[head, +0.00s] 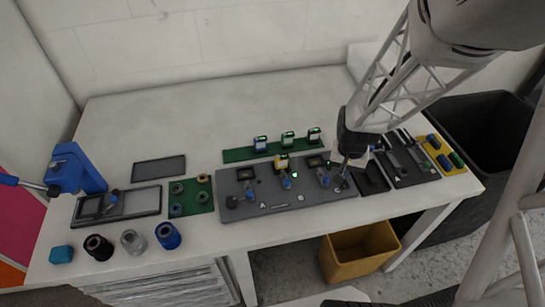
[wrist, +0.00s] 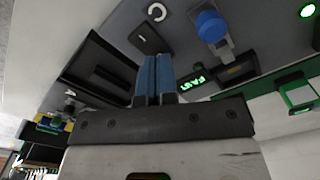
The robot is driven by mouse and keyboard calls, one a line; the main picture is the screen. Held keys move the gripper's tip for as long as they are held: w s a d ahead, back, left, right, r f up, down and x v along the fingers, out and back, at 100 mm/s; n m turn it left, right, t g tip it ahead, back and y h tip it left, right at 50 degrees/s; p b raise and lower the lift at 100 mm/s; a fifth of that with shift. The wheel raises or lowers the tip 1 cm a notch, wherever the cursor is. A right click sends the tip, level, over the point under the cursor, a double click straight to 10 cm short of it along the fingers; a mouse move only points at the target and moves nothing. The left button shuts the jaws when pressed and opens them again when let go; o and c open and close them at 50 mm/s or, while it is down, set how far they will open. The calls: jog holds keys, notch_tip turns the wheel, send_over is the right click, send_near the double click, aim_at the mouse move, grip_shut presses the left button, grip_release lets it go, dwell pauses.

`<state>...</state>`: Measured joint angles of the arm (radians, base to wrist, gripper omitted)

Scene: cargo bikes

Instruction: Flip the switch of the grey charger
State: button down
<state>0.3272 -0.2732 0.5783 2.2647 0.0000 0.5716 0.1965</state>
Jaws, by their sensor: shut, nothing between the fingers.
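The grey charger (head: 283,202) is a long panel on the table, marked A and B, with dark displays and blue knobs. My gripper (head: 343,173) is low over the panel's right end, by station B. In the wrist view, its blue fingers (wrist: 155,78) are closed together and empty. A small black rounded part (wrist: 150,38), perhaps the switch, lies just beyond the fingertips; I cannot tell whether they touch. A blue knob (wrist: 212,27) and a lit "FAST" display (wrist: 190,83) are beside it.
A dark tray (head: 373,183) adjoins the panel's right end. Several batteries stand on a green strip (head: 238,155) behind it. A blue vise (head: 75,170), several spools (head: 133,242) and a green mat (head: 190,207) are left. The table's back left is clear.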

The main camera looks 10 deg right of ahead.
jog(key=shift+f, duration=0.55)
dwell(0.5)
jog(key=shift+r, duration=3.5)
jog(key=shift+s+a+r, duration=0.1)
jog(key=shift+a+r, duration=0.2)
jog(key=shift+r, duration=0.15)
jog(key=s+a+r+n+t, duration=0.1)
jog(key=s+a+r+n, duration=0.1)
jog(key=s+a+r, duration=0.2)
jog(key=s+a+r+n, duration=0.2)
jog(key=s+a+r, duration=0.1)
jog(key=r, duration=0.5)
jog(key=s+a+r+n+t, duration=0.1)
jog(key=s+a+r, duration=0.3)
jog(key=a+r, duration=0.2)
jog(key=shift+s+r+n+t, duration=0.3)
jog(key=shift+r+n, duration=0.1)
jog(key=shift+r, duration=0.15)
